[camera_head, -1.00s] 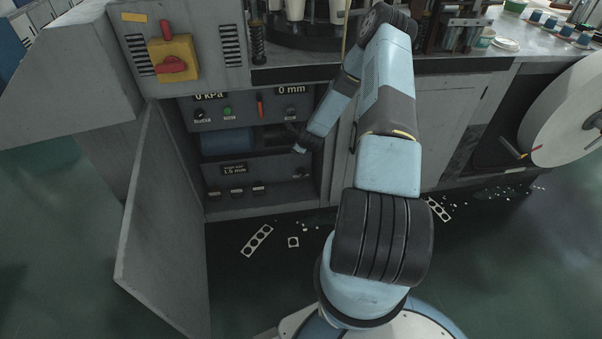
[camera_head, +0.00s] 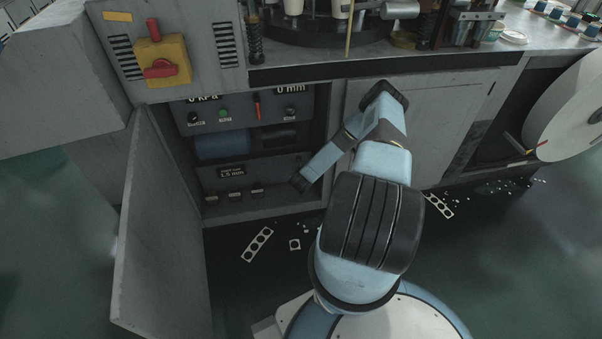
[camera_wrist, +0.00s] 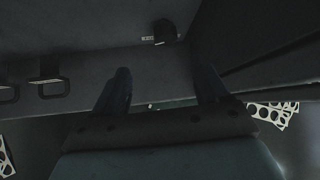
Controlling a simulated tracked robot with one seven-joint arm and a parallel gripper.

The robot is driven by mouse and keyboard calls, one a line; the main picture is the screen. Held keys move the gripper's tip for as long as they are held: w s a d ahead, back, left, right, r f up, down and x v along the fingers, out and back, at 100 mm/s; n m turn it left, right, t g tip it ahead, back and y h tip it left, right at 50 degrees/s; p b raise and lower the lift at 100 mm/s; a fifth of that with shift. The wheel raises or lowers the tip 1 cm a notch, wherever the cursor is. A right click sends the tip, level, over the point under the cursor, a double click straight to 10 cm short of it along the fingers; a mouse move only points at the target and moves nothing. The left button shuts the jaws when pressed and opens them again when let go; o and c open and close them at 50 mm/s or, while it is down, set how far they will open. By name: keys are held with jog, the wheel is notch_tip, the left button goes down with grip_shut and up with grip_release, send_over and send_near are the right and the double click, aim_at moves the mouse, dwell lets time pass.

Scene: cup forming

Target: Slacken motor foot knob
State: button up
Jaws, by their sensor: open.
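A small dark knob (camera_wrist: 166,32) with a pale label beside it sits on the lower panel inside the cabinet, near its right side, in the wrist view. I take it for the motor foot knob, though its label is too small to read. In the head view my gripper (camera_head: 298,184) is at the lower right of the cabinet opening. The blue motor (camera_head: 220,147) lies above the panel.
The open cabinet door (camera_head: 155,225) stands at the left. The cabinet's right wall is close to the gripper. Punched paper scraps (camera_head: 257,244) lie on the floor.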

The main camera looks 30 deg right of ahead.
jog(key=x, duration=0.8)
jog(key=d+x, duration=0.1)
jog(key=x, duration=0.4)
jog(key=shift+s, duration=0.1)
jog(key=c, duration=1.1)
